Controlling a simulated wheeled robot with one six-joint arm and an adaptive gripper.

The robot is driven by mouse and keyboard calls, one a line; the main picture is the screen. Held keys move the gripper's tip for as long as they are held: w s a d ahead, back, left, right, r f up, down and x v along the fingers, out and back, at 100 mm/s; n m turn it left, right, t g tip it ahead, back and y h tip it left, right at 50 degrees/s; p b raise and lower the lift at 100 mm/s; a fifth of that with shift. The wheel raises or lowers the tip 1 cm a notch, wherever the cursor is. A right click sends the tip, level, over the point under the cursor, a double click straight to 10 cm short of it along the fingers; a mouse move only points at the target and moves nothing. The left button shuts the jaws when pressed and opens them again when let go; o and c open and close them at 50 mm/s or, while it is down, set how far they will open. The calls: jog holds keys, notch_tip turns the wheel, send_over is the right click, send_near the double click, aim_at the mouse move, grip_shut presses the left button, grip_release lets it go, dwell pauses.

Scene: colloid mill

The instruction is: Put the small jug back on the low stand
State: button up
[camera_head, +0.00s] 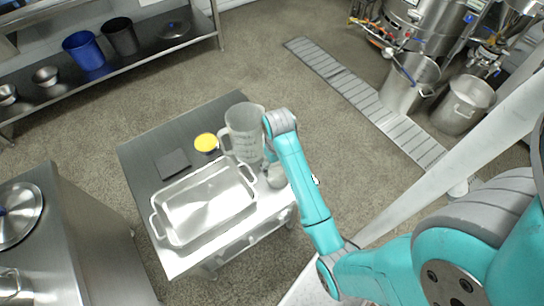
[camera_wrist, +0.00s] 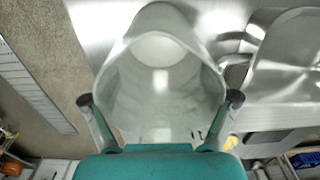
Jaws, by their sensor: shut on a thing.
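The jug (camera_head: 243,130), clear and marked with a scale, is upright or nearly so over the back right part of a low steel stand (camera_head: 145,142). In the wrist view, the jug (camera_wrist: 160,85) fills the space between the two fingers of my gripper (camera_wrist: 160,103). My gripper is shut on its sides. The jug's handle faces left in the head view. I cannot tell whether its base touches the stand top. My arm hides part of the jug's right side in the head view.
A large steel tray (camera_head: 205,203) covers the stand's front. A yellow-topped round item (camera_head: 206,142) and a dark square pad (camera_head: 173,164) lie left of the jug. A rounded grey item (camera_head: 276,176) is at the right edge. Open floor lies behind the stand.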

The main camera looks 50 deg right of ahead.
dwell(0.3)
jog(key=o, duration=1.2)
jog(key=shift+f, duration=0.15)
jog(key=shift+c, duration=0.2)
